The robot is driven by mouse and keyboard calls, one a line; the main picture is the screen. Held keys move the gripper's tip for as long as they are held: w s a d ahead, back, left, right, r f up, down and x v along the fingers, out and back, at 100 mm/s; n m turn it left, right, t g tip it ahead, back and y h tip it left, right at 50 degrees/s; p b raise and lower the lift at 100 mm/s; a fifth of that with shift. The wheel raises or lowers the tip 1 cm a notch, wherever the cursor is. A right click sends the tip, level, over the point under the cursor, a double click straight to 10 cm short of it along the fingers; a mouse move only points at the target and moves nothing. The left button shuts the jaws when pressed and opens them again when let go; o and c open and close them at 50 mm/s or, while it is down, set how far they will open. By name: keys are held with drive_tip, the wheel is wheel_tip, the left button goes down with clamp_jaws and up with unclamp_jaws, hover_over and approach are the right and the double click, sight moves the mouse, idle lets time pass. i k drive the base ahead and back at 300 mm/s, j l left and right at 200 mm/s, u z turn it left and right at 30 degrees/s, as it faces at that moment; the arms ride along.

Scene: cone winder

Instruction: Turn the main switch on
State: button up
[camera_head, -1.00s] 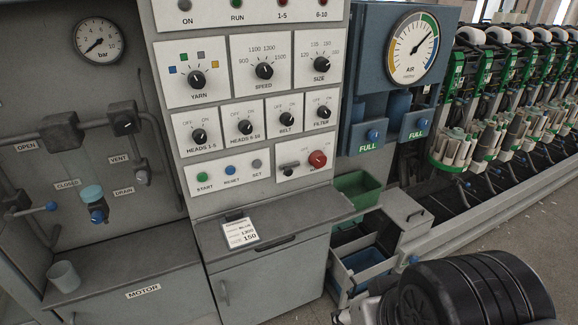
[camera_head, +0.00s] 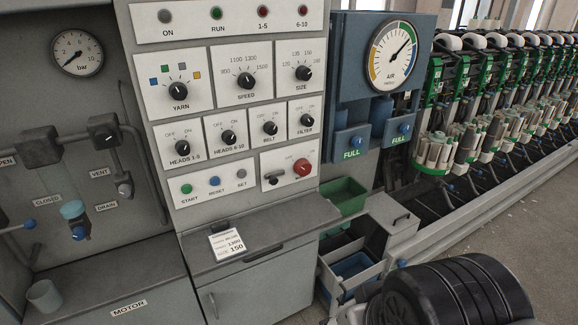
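The control panel (camera_head: 236,120) of the cone winder stands left of centre. At its lower right is a white plate with a red round knob (camera_head: 302,168), which looks like the main switch. Small lettering around the knob is too fine to read, so I cannot tell its position. A small dark lever (camera_head: 273,179) sticks out just left of the knob. The ON lamp (camera_head: 165,16) at the top left of the panel looks dark grey and unlit.
A grey ledge (camera_head: 300,217) with a paper card (camera_head: 227,244) juts out below the panel. A green bin (camera_head: 344,196) and an open drawer unit (camera_head: 375,240) stand to its right. Pipes and valves are at the left. Floor (camera_head: 530,235) is open at the right.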

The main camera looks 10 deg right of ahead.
sight(302, 167)
drive_tip(key=i+j+z, duration=0.6)
drive_tip(key=i+j, duration=0.2)
